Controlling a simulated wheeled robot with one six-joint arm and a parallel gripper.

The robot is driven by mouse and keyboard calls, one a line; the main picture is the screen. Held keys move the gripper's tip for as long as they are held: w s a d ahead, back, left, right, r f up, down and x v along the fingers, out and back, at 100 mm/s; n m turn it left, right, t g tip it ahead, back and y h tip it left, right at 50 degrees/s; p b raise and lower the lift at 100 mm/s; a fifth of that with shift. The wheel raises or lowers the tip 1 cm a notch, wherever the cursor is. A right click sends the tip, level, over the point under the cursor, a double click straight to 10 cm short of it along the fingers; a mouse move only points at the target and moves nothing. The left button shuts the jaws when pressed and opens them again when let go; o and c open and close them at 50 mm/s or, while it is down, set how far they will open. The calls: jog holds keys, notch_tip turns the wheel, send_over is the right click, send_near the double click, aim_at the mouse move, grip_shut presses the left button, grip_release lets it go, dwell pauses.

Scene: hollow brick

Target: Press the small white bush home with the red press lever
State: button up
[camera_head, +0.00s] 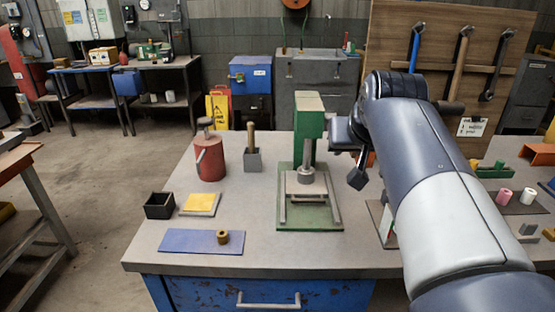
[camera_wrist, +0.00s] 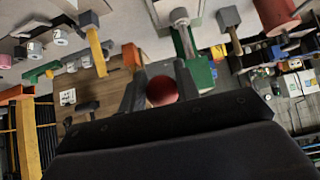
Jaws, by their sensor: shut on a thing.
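The green press (camera_head: 309,120) stands on the bench with its grey ram (camera_head: 305,174) low over the base plate. My gripper (camera_head: 350,155) is just right of the press head. In the wrist view, my gripper (camera_wrist: 160,92) is shut on the red ball knob (camera_wrist: 162,91) of the press lever, which sits between its fingers. The rest of the lever is mostly hidden. A small white bush (camera_head: 528,196) stands on a dark mat at the right, beside a pink one (camera_head: 504,197). I cannot tell whether any bush is under the ram.
A tool board (camera_head: 440,60) stands behind. The front bench edge is clear.

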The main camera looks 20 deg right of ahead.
jog(key=shift+f, duration=0.35)
jog(key=shift+s+f+b, duration=0.2)
jog(key=shift+f+b, duration=1.65)
jog(key=shift+f, duration=0.4)
jog(key=o, duration=1.2)
jog(key=shift+r, duration=0.15)
jog(key=shift+o, duration=0.3)
jog(key=shift+r, duration=0.15)
notch_tip(320, 180, up, 8)
jog(key=s+p, duration=0.2)
jog(key=p, duration=0.4)
jog(key=shift+s+a+p, duration=0.3)
jog(key=shift+s+a, duration=0.1)
jog(key=shift+a, duration=0.05)
jog(key=shift+f, duration=0.2)
notch_tip(320, 180, down, 8)
jog(key=w+b, duration=0.3)
jog(key=b, duration=0.3)
jog(key=shift+d+r, duration=0.15)
jog(key=shift+d, duration=0.25)
